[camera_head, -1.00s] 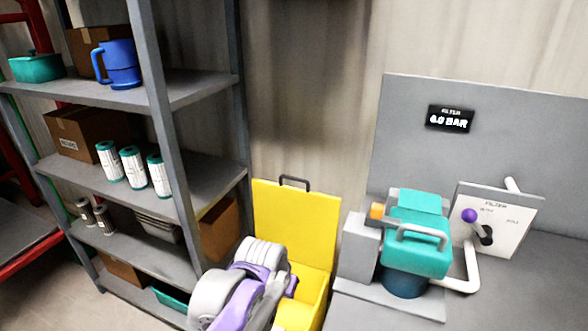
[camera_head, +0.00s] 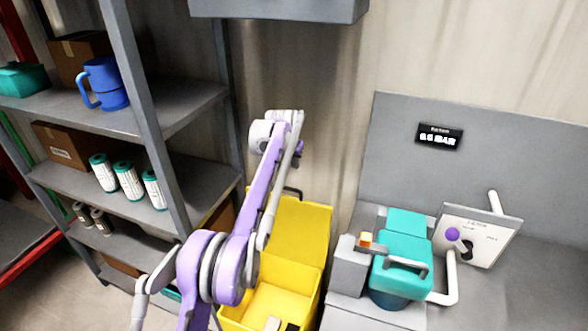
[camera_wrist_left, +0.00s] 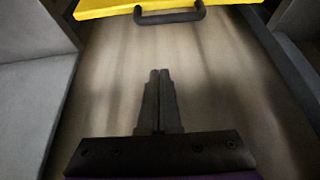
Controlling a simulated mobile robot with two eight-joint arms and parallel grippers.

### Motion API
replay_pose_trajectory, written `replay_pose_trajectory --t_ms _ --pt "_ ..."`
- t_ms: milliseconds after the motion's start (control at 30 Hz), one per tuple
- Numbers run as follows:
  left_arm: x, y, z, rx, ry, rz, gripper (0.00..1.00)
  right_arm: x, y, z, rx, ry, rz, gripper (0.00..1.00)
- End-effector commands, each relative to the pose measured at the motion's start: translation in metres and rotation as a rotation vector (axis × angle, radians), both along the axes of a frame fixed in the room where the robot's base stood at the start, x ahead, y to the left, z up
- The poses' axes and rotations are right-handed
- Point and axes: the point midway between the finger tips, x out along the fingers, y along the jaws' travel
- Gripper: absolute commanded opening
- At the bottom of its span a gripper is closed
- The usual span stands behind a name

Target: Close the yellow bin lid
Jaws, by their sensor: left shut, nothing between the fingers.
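The yellow bin (camera_head: 315,292) stands on the floor between the shelf and the filter bench. Its yellow lid (camera_head: 309,226) is open and upright at the back, with a dark handle (camera_head: 292,192) on its top edge. My left arm reaches up in front of the lid's left part and hides some of it. In the left wrist view my left gripper (camera_wrist_left: 159,75) is shut and empty, with the lid's edge (camera_wrist_left: 105,8) and handle (camera_wrist_left: 170,16) ahead of its fingertips, apart from them. In the head view the left fingers are hard to make out. My right gripper is not in view.
A grey shelf (camera_head: 190,108) with a blue jug (camera_head: 104,84), white-teal canisters (camera_head: 128,180) and boxes stands left of the bin. Right of it, a teal filter housing (camera_head: 402,262) with pipes and a panel stands on the grey bench. Some small things lie inside the bin.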

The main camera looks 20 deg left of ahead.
Motion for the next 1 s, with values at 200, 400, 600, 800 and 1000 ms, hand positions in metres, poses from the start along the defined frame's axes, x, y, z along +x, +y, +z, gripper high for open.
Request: replay_pose_trajectory --t_ms 200,400,600,800,1000 --pt "0.019 0.0 -0.039 0.0 0.001 -0.001 0.0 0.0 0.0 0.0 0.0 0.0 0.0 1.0" --pt "0.035 0.001 -0.068 0.0 0.0 -0.001 0.0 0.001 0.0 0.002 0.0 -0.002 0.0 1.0" --pt "0.027 0.001 -0.08 0.0 0.002 -0.001 0.0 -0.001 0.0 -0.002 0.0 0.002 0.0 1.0" --pt "0.01 0.0 -0.083 0.0 0.002 0.0 0.0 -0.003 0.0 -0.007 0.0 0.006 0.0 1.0" --pt "0.0 -0.001 -0.084 0.0 0.001 0.0 0.0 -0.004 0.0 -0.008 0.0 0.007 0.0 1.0"
